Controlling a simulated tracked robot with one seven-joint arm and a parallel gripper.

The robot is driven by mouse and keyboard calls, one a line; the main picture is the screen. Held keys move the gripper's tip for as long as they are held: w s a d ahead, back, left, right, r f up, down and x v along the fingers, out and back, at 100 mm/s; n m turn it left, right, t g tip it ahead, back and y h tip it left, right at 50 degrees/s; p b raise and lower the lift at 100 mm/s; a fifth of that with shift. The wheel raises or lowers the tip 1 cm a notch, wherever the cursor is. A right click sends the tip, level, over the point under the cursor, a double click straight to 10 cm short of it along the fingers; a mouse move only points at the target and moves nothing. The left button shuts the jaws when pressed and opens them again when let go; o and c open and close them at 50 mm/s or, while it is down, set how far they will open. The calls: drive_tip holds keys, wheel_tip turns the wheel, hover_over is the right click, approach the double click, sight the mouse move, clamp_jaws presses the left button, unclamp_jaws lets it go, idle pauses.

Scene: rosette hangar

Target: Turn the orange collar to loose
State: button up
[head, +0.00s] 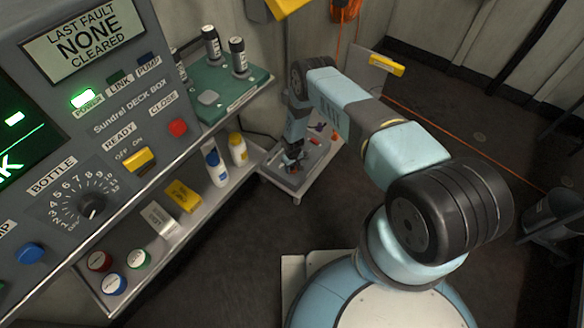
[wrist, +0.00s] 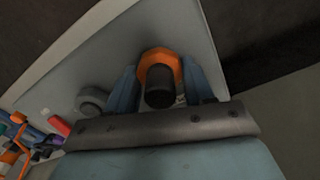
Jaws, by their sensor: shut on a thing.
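The orange collar (wrist: 157,57) shows in the wrist view as an orange ring around a dark round post (wrist: 160,88) on a pale grey surface. My gripper (wrist: 157,80) has one blue finger on each side of the collar and is shut on it. In the head view my gripper (head: 293,160) points down over the grey tray (head: 305,179) low at the back. There the collar is mostly hidden by the gripper. I cannot read any mark for loose or tight.
A grey round piece (wrist: 92,99) lies just left of the gripper in the wrist view. Small coloured items, including a red one (wrist: 60,126), lie further left. The control panel (head: 120,100) and shelf with bottles (head: 215,165) stand left. The dark floor in front is clear.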

drive_tip(key=n, duration=0.5)
drive_tip(key=shift+w+n, duration=0.1)
drive_tip(key=shift+n, duration=0.3)
drive_tip(key=shift+d, duration=0.15)
drive_tip(key=o, duration=1)
drive_tip(key=shift+o, duration=0.2)
drive_tip(key=shift+r, duration=0.1)
wheel_tip(320, 180, up, 14)
drive_tip(key=shift+f, duration=0.25)
idle(0.5)
